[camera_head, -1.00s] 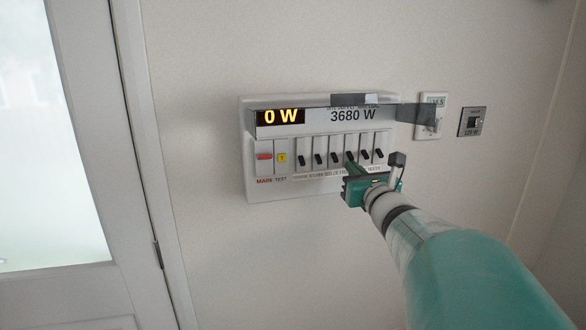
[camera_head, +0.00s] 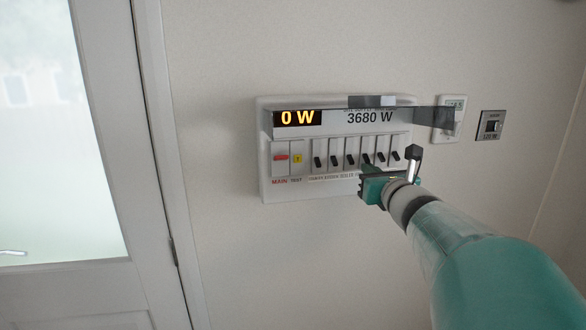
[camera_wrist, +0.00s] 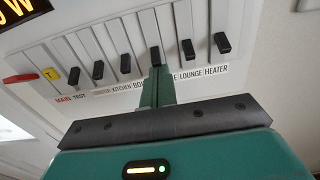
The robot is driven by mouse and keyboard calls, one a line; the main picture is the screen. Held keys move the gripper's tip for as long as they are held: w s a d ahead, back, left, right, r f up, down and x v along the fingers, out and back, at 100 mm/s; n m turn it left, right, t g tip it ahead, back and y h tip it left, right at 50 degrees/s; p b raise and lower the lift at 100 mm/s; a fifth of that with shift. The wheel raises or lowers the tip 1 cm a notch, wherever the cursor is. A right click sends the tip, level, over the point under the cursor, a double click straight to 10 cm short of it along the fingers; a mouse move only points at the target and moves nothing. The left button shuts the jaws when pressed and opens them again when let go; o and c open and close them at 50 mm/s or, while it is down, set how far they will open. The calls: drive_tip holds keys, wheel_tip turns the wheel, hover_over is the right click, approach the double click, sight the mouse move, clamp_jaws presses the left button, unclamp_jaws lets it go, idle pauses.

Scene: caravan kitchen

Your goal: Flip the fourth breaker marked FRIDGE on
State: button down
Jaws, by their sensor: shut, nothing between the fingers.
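The breaker panel (camera_head: 266,150) is on the wall, with a row of black levers above printed labels. The fourth black lever (camera_wrist: 155,56) has my gripper (camera_wrist: 157,82) directly below it; the green fingers are shut and empty, their tips at or very near the lever's lower end. I cannot tell if they touch. The fingers cover most of the FRIDGE label; only its last letter shows, left of LOUNGE. In the head view my gripper (camera_head: 367,168) is at the panel's lower edge. All the black levers look alike in tilt.
A red MAIN switch (camera_head: 281,158) and yellow TEST button (camera_head: 297,159) are at the panel's left. The display (camera_head: 297,117) reads 0 W, beside 3680 W. LOUNGE (camera_wrist: 188,49) and HEATER (camera_wrist: 222,43) levers stand close to the right. A thermostat and wall switch (camera_head: 491,125) are further right.

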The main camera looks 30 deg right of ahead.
drive_tip(key=shift+s+r+g, duration=0.1)
drive_tip(key=shift+r+g, duration=0.15)
drive_tip(key=shift+g, duration=0.25)
drive_tip(key=shift+s+a+r+g+y, duration=0.15)
drive_tip(key=shift+r+g+y, duration=0.25)
drive_tip(key=shift+g, duration=0.4)
drive_tip(key=shift+r, duration=0.15)
drive_tip(key=shift+s+r, duration=0.1)
drive_tip(key=shift+r, duration=0.4)
